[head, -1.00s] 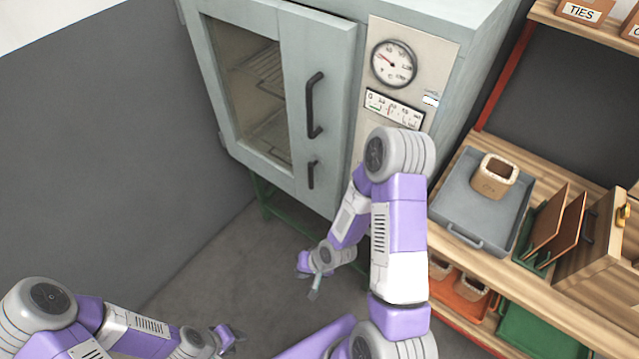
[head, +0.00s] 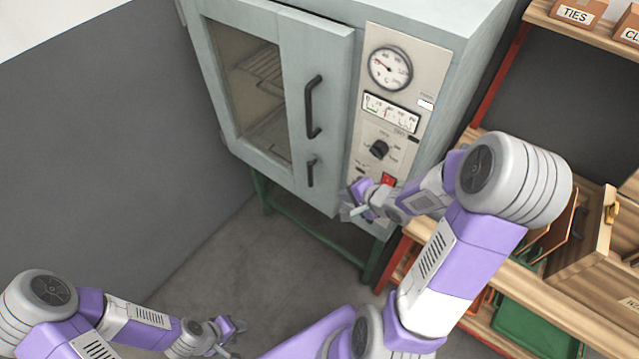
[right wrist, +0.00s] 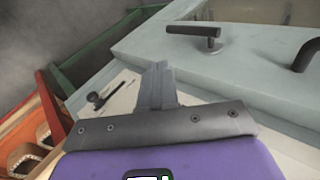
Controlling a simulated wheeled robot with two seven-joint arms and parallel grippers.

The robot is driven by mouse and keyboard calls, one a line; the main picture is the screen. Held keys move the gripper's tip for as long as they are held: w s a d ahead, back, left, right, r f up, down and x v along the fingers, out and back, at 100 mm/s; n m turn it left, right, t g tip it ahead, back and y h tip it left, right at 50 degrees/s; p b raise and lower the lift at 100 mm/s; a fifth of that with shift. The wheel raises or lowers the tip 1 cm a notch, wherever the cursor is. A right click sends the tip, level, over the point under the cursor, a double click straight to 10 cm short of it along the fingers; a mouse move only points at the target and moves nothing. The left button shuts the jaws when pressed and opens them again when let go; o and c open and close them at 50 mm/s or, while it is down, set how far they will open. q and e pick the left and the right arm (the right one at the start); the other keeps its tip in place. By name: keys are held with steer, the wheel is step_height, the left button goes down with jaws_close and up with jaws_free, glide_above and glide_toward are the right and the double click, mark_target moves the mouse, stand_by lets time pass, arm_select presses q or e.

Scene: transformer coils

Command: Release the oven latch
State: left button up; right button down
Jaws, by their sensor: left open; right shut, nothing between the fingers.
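The grey oven (head: 320,50) stands at the back with its windowed door shut. A short black latch handle (head: 311,173) sits low on the door, below the long black door handle (head: 314,107). My right gripper (head: 353,208) is shut and empty, in front of the lower part of the control panel, right of the latch handle and apart from it. In the right wrist view the shut fingers (right wrist: 157,85) point toward the oven front; the latch handle (right wrist: 195,32) is beyond them. My left gripper (head: 236,332) is open and low at the front, away from the oven.
The control panel carries a dial gauge (head: 389,67), a black knob (head: 379,149) and a red switch (head: 389,180). A small black lever (right wrist: 98,98) shows in the right wrist view. A wooden shelf bench (head: 560,300) stands at right, partly hidden by my right arm. Floor below the door is clear.

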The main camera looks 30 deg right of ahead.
mark_target(312, 183)
steer(key=b+x, duration=0.2)
steer(key=x, duration=0.2)
steer(key=w+r+b+x, duration=0.1)
steer(key=b+x, duration=0.2)
steer(key=x, duration=0.1)
steer(key=b+x, duration=0.2)
steer(key=x, duration=0.2)
steer(key=shift+w+a+r, duration=0.15)
steer(key=shift+w+a, duration=0.05)
steer(key=shift+w, duration=0.6)
steer(key=shift+w+a+b, duration=0.1)
steer(key=shift+b, duration=0.25)
